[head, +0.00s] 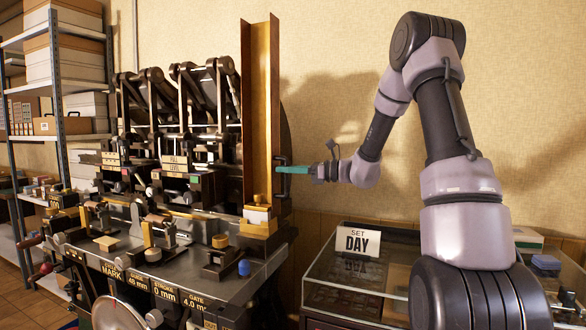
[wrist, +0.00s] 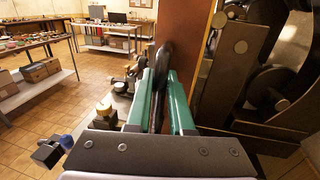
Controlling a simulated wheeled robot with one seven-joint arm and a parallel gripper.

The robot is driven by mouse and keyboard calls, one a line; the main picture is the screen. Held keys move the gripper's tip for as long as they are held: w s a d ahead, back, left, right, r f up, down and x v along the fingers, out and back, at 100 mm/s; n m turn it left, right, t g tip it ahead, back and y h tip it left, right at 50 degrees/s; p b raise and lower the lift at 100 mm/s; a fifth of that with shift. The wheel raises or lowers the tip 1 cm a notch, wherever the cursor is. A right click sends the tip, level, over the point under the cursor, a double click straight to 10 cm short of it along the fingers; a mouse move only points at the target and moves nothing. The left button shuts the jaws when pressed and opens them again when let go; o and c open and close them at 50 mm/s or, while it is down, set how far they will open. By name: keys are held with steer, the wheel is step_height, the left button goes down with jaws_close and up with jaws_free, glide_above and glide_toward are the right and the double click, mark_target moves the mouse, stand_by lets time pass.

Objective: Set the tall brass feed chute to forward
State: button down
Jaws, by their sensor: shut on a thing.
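The tall brass feed chute (head: 261,110) stands upright at the right end of the press (head: 170,190). A dark handle (head: 284,177) is fixed on its right side. My gripper (head: 280,170) reaches in from the right, its green fingers level with the handle. In the wrist view my gripper (wrist: 158,100) is shut on the black bar of the handle (wrist: 163,70), one green finger on each side. The chute's brown side face (wrist: 195,45) rises just beyond the handle. A small stack of cards (head: 258,213) sits at the chute's foot.
A glass case (head: 370,265) with a "SET DAY" sign (head: 357,240) stands below my arm. A metal shelf with boxes (head: 60,100) is at the left. The press table carries small blocks and knobs, including a blue one (head: 244,267). Open floor (wrist: 50,105) shows in the wrist view.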

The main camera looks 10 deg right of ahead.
steer(key=shift+s+a, duration=0.45)
steer(key=shift+s, duration=0.2)
steer(key=shift+s+a, duration=0.45)
steer(key=shift+s, duration=0.15)
steer(key=shift+f, duration=0.1)
steer(key=c, duration=0.8)
jaws_free()
steer(key=shift+s, duration=0.15)
steer(key=shift+d, duration=0.1)
steer(key=v, duration=1)
steer(key=shift+d, duration=0.3)
